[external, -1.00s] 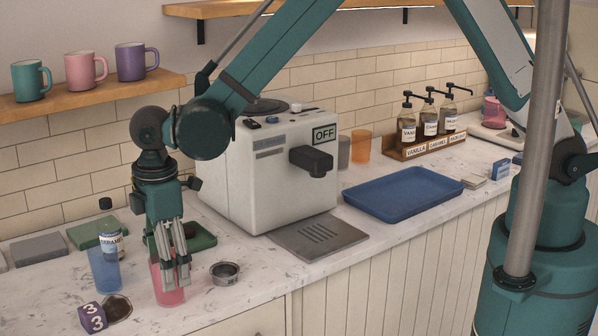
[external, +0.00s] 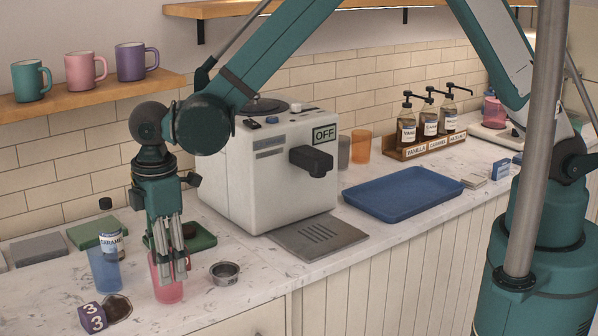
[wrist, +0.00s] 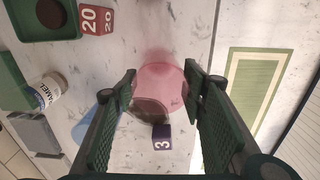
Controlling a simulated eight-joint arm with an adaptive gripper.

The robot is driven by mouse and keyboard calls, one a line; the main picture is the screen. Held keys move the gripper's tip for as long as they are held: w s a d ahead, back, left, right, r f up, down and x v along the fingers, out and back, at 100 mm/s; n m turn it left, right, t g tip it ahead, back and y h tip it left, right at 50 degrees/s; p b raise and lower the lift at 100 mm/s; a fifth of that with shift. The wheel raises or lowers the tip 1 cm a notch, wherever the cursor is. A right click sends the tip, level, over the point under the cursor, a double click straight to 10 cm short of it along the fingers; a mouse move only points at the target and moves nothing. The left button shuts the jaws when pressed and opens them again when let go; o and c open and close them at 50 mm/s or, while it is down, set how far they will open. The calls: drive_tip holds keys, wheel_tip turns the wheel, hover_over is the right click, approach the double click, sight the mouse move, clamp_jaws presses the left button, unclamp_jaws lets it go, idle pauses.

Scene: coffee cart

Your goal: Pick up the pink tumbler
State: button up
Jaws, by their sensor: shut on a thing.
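The pink tumbler (external: 163,290) stands upright on the marble counter, near the front edge at the lower left of the external view. My gripper (external: 173,278) points down over it and its fingers hide part of the tumbler. In the wrist view the pink tumbler (wrist: 160,86) shows between the two fingers of my gripper (wrist: 162,85), which are shut on it. The tumbler looks see-through, and a dark spill shows behind it.
A blue tumbler (external: 104,270) stands close on the left, with a purple number cube (external: 92,316) and a dark spill (external: 118,308) in front. A metal portafilter basket (external: 225,272) is to the right. The espresso machine (external: 280,170) and blue tray (external: 402,192) stand farther right.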

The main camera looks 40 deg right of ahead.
wheel_tip(320, 180, up, 9)
idle(0.6)
drive_tip(key=shift+r, duration=0.1)
idle(0.4)
